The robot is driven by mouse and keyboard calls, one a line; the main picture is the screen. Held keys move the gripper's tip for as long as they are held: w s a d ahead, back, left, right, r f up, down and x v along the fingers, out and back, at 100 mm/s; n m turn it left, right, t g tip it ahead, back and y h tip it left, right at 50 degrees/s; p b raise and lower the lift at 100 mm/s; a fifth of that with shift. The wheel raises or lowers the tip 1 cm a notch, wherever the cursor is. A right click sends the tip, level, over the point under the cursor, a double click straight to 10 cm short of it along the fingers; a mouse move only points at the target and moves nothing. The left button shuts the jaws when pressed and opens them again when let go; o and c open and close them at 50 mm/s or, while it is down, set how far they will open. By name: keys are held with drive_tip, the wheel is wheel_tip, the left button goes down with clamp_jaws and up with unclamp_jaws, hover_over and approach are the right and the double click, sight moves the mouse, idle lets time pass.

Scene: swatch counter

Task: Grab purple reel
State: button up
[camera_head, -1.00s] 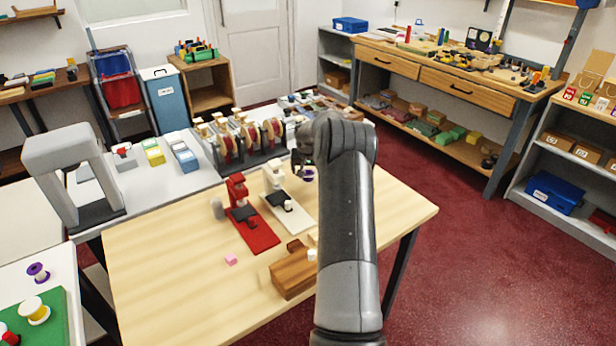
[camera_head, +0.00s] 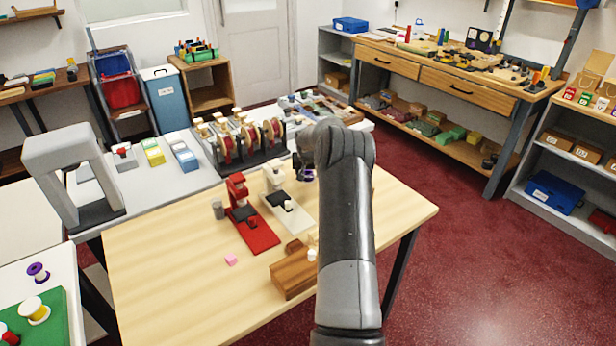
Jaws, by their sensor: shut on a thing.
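My gripper (camera_head: 303,168) is at the far right part of the light wooden table (camera_head: 170,260), just right of the white stand, and mostly hidden behind my own arm. It is shut on a small purple reel (camera_head: 308,177), of which only a dark purple bit shows beside my arm. I cannot tell whether the reel touches the table.
A red stand (camera_head: 247,220) and a white stand (camera_head: 285,200) are close left of my gripper. A rack of reels (camera_head: 240,143) stands behind. The table's front left is clear.

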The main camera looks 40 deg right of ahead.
drive_tip(key=shift+c, duration=0.8)
